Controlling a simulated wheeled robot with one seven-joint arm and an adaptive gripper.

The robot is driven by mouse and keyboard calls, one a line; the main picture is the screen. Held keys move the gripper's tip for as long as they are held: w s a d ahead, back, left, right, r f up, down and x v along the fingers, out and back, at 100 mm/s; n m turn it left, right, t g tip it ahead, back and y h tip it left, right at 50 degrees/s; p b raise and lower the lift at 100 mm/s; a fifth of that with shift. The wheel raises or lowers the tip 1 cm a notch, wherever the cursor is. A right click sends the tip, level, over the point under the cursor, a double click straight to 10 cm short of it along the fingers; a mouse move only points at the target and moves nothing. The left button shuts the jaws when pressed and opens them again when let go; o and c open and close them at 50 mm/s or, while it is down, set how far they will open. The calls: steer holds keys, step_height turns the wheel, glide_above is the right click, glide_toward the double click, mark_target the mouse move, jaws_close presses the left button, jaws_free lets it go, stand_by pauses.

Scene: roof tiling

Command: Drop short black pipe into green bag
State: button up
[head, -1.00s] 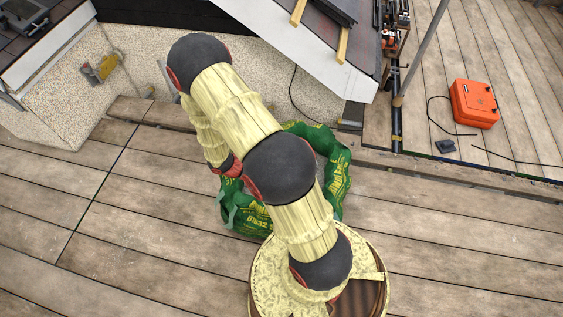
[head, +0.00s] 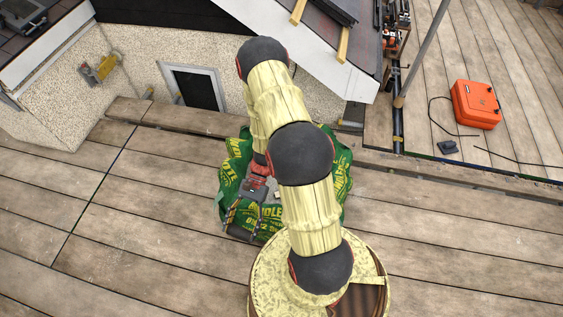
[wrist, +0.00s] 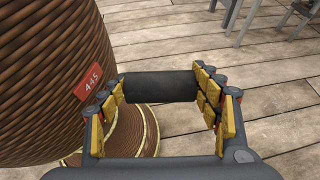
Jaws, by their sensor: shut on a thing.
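The short black pipe (wrist: 160,87) lies crosswise between the yellow-padded fingers of my gripper (wrist: 162,92) in the wrist view, held at both ends. In the head view my gripper (head: 254,205) overlaps the left front part of the green bag (head: 234,172). The bag has yellow lettering and stands on the wooden deck. My arm hides its middle and much of its right side. The bag does not show in the wrist view, and I cannot tell how high the pipe is above it.
Wooden decking (head: 120,230) is clear to the left and front. An orange case (head: 475,104) and a black cable lie at the right. A pebbled wall with a small window (head: 196,87) and a sloped roof edge (head: 310,45) stand behind the bag. A grey pole (head: 426,50) rises at upper right.

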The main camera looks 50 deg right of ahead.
steer(key=w+d+f+m+t+h+b, duration=0.1)
steer(key=w+d+f+m+t, duration=0.2)
steer(key=w+d+m+t, duration=0.25)
steer(key=w+d+f+m+t+h+b, duration=0.1)
steer(key=w+d+f+m+t+h, duration=0.15)
steer(key=w+d+m+t, duration=0.35)
steer(key=w+d+f+m+t+h, duration=0.1)
steer(key=w+d+f+m+t, duration=0.2)
steer(key=w, duration=0.4)
steer(key=s+d+f+m+h+b, duration=0.1)
steer(key=d+f+m+h, duration=0.25)
steer(key=d, duration=0.45)
steer(key=s+d+f+m+t+h, duration=0.1)
steer(key=s+d+f+m+h, duration=0.2)
steer(key=d, duration=0.5)
steer(key=d+f+m+h+b, duration=0.1)
steer(key=d+f+m+h, duration=0.25)
steer(key=d, duration=0.55)
steer(key=shift+m+h, duration=0.35)
steer(key=shift+h, duration=0.1)
steer(key=shift+w+a+f+b, duration=0.1)
steer(key=shift+f+b, duration=0.9)
steer(key=shift+f, duration=0.3)
steer(key=shift+a+f+b, duration=0.1)
steer(key=shift+f+b, duration=0.85)
steer(key=shift+f, duration=0.35)
steer(key=o, duration=1.1)
